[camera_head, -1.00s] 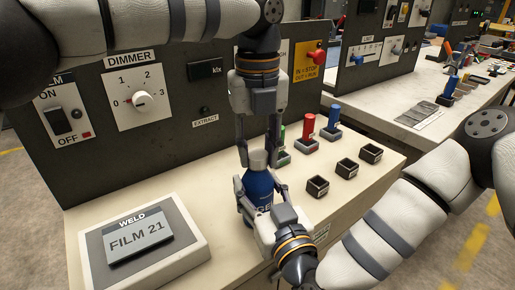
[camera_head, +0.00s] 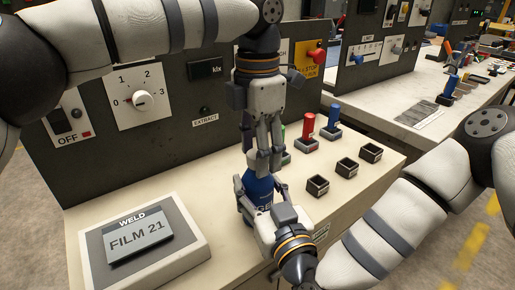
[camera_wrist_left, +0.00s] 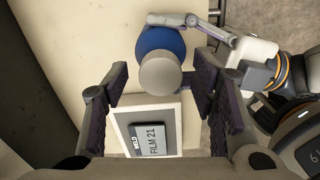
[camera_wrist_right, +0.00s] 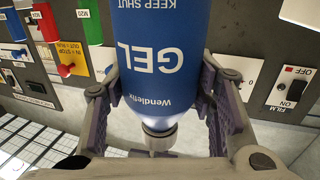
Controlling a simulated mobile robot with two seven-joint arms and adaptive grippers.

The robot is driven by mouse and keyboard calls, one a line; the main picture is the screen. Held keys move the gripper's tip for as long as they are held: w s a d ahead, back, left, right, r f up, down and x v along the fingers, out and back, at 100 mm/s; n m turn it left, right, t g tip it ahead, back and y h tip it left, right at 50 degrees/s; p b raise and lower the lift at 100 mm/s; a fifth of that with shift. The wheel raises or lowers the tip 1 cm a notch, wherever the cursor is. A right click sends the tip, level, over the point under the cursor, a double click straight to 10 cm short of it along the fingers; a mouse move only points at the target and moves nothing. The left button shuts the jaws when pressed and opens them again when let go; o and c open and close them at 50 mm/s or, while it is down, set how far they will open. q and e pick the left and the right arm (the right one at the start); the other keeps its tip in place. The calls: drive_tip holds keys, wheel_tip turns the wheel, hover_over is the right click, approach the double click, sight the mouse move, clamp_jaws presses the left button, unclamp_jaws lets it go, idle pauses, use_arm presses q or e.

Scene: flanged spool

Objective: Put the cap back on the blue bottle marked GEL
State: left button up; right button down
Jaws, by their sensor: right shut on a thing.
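The blue bottle marked GEL (camera_head: 258,190) stands upright at the bench; its lettering is clear in the right wrist view (camera_wrist_right: 155,60). My right gripper (camera_head: 260,200) is shut on its body from the front. A pale round cap (camera_wrist_left: 160,76) sits at the bottle's top in the left wrist view; it also shows at the neck in the right wrist view (camera_wrist_right: 160,138). I cannot tell how tightly it is seated. My left gripper (camera_head: 262,165) points down over the bottle, its fingers open on either side of the cap, with gaps.
A WELD display reading FILM 21 (camera_head: 140,240) lies on the bench at the left. Several small black square cups (camera_head: 347,167) and red (camera_head: 308,128) and blue (camera_head: 333,117) handles stand to the right. A dark panel with a dimmer knob (camera_head: 139,99) rises behind.

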use_arm(q)
drive_tip(key=shift+r, duration=0.15)
wheel_tip(320, 180, up, 12)
idle(0.3)
use_arm(e)
drive_tip(key=c, duration=0.6)
unclamp_jaws()
drive_tip(key=v, duration=1.2)
